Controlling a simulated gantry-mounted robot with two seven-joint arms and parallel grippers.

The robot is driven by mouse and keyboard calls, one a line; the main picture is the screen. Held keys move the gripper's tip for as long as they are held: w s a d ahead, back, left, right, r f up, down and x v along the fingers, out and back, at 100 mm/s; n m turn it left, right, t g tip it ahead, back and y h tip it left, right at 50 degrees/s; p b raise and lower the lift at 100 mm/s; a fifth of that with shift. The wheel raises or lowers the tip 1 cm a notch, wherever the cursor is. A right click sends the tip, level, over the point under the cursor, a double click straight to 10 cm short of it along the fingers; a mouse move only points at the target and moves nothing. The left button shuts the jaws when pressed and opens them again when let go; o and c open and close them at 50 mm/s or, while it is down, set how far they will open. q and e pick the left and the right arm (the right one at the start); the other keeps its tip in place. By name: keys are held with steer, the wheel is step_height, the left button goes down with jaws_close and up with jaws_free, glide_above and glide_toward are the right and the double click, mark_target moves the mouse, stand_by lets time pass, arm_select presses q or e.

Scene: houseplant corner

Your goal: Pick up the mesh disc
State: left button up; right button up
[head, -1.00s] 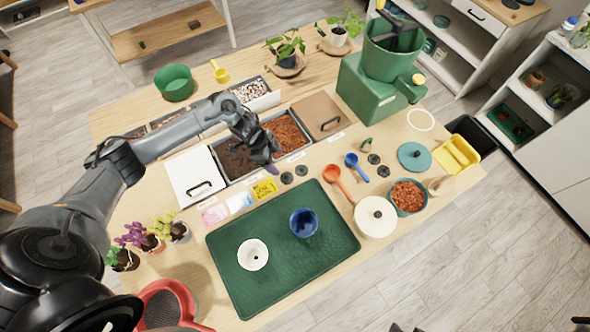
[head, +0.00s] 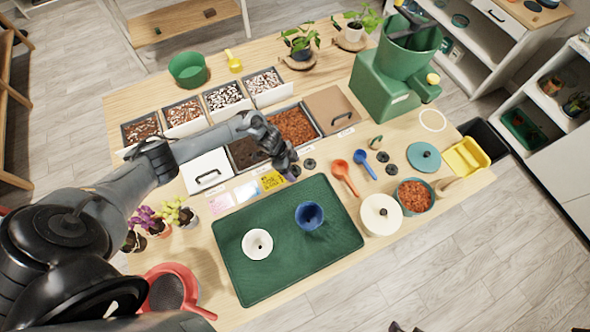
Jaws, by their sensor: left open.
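The mesh discs are small, dark and round, and lie flat on the wooden table. One mesh disc (head: 309,164) lies just right of my left gripper (head: 288,169). Another disc lies right at the fingertips and is partly hidden by them. Two more dark discs (head: 382,157) lie further right, past the blue scoop. My left gripper is open, points down and has no disc visibly in it. Whether its fingertips touch the table cannot be told. My right gripper is not in view.
A green mat (head: 240,277) with a white pot (head: 257,244) and a blue pot (head: 309,215) lies in front. An orange scoop (head: 342,172) and blue scoop (head: 364,167) lie right. Soil bins (head: 320,131) stand behind the gripper. Colored cards (head: 272,180) lie close left.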

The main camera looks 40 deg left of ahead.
arm_select(q)
steer(key=c, duration=0.7)
steer(key=shift+r, duration=0.1)
steer(key=shift+c, duration=0.4)
